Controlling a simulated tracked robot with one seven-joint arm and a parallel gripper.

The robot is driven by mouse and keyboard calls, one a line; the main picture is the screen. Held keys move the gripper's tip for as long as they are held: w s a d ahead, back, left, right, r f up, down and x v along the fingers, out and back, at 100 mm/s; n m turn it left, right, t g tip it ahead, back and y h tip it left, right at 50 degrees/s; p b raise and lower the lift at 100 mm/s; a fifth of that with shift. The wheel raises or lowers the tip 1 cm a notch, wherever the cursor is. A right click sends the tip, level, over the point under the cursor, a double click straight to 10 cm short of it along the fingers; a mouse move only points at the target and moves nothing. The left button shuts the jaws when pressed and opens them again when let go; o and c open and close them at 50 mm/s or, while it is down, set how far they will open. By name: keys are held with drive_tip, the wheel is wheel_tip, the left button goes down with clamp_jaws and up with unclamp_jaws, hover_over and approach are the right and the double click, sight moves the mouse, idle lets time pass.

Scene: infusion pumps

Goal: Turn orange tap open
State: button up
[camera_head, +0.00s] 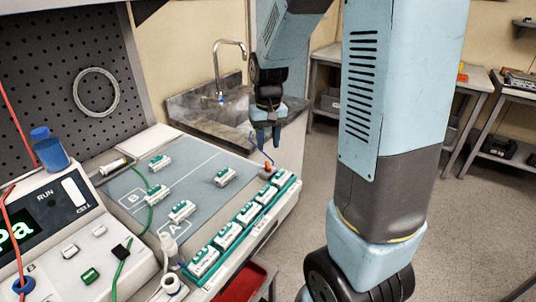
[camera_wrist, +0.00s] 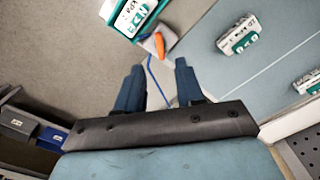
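The orange tap (camera_wrist: 159,45) shows in the wrist view at the top middle, beside a white and teal module (camera_wrist: 137,14) near the panel's edge. In the head view the tap (camera_head: 267,170) is a small orange spot at the far end of the module row. A thin blue line (camera_wrist: 151,72) runs down from beside the tap toward the space between my fingers. My gripper (camera_wrist: 160,82) is open, its two dark blue fingers apart and short of the tap. In the head view my gripper (camera_head: 265,138) hangs above the panel's far right corner, pointing down.
The grey panel (camera_head: 195,165) carries several white and green modules, with a row of them along its right edge (camera_head: 240,222). A pump with a display (camera_head: 30,225), a blue-capped bottle (camera_head: 50,150) and red and green tubes stand at left. A sink with a faucet (camera_head: 218,70) is behind.

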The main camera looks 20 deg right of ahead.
wheel_tip(320, 180, up, 6)
drive_tip(key=shift+r, duration=0.2)
idle(0.5)
drive_tip(key=s+r+t, duration=0.2)
drive_tip(key=s+r, duration=0.3)
drive_tip(key=s, duration=0.4)
drive_tip(key=s+r+t, duration=0.3)
drive_tip(key=s+r, duration=0.1)
drive_tip(key=s, duration=0.6)
drive_tip(key=shift+s+a+r+n+t, duration=0.2)
drive_tip(key=shift+r+n+t, duration=0.1)
drive_tip(key=shift+r, duration=0.1)
